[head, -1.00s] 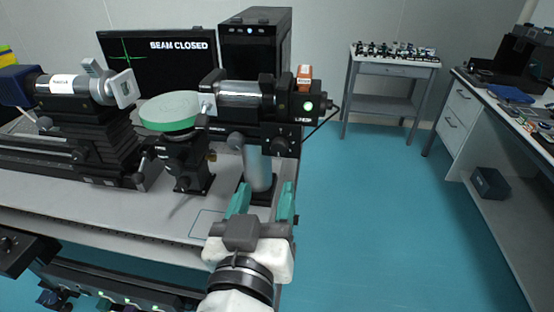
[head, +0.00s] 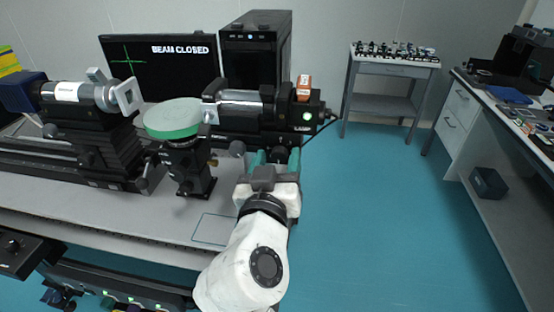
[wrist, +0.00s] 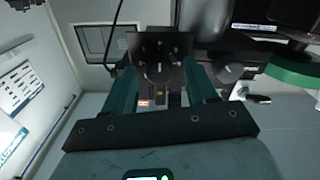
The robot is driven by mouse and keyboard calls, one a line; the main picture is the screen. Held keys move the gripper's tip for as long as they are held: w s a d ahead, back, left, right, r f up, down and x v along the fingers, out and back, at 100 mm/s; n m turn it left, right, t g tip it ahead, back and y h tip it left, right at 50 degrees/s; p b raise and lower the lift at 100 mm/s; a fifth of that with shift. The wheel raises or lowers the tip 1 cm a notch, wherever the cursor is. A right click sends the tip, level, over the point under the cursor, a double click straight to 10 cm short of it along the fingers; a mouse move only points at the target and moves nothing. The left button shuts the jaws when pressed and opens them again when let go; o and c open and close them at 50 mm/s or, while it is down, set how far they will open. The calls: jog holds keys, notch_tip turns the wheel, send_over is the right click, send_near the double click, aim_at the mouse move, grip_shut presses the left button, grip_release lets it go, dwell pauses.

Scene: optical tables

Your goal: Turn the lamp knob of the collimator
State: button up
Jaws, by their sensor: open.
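The collimator (head: 240,112) is a black and silver tube on a post, with a lamp housing (head: 305,122) at its right end showing a green light. A dark round knob (head: 280,153) sits low under the housing. My gripper (head: 275,156) is open just below the collimator, with its teal fingers on either side of that knob. In the wrist view, a dark round knob (wrist: 159,74) shows between the fingertips of my gripper (wrist: 160,72). I cannot tell whether either finger touches it. My wrist hides the collimator's post in the head view.
A second round knob (head: 237,148) is close to the left finger. A monitor (head: 160,68) reads "BEAM CLOSED". The floor (head: 370,220) to the right is free.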

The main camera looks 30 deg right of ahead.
jog(key=c, duration=1.1)
jog(key=shift+o, duration=0.2)
jog(key=shift+f+b, duration=0.1)
jog(key=shift+b, duration=0.25)
jog(key=m+b, duration=0.1)
jog(key=b, duration=0.2)
jog(key=shift+f+m, duration=0.2)
jog(key=shift+m, duration=0.1)
jog(key=m+b, duration=0.2)
jog(key=b, duration=0.2)
jog(key=shift+f+b, duration=0.1)
jog(key=shift+b, duration=0.3)
jog(key=m+b, duration=0.3)
jog(key=b, duration=0.2)
jog(key=m+b, duration=0.2)
jog(key=shift+r+b, duration=0.3)
jog(key=shift+r, duration=0.1)
